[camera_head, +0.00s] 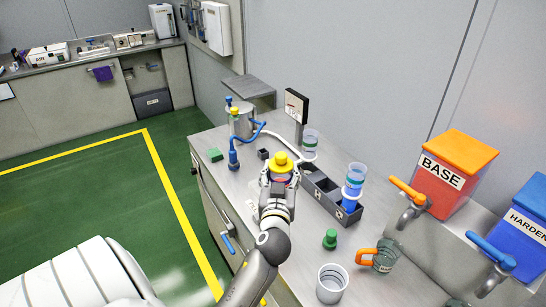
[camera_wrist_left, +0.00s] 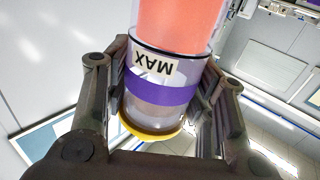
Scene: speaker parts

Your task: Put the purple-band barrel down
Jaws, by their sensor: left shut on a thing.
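My left gripper (camera_head: 279,180) is shut on the purple-band barrel (camera_wrist_left: 161,90). The wrist view shows the clear barrel between both fingers, with a purple band, a MAX label, a red-orange fill and a yellow end piece. In the head view only the yellow cap (camera_head: 281,161) of the barrel shows clearly, above the fingers. The barrel's lower part is hidden there by the gripper and arm. The gripper is over the grey bench, just left of the dark rack (camera_head: 321,187). I cannot tell whether the barrel touches the bench. My right gripper is not in view.
A green piece (camera_head: 330,239), an orange-handled jug (camera_head: 383,258) and a clear cup (camera_head: 331,283) stand nearer. BASE (camera_head: 452,178) and blue (camera_head: 520,225) dispensers are right.

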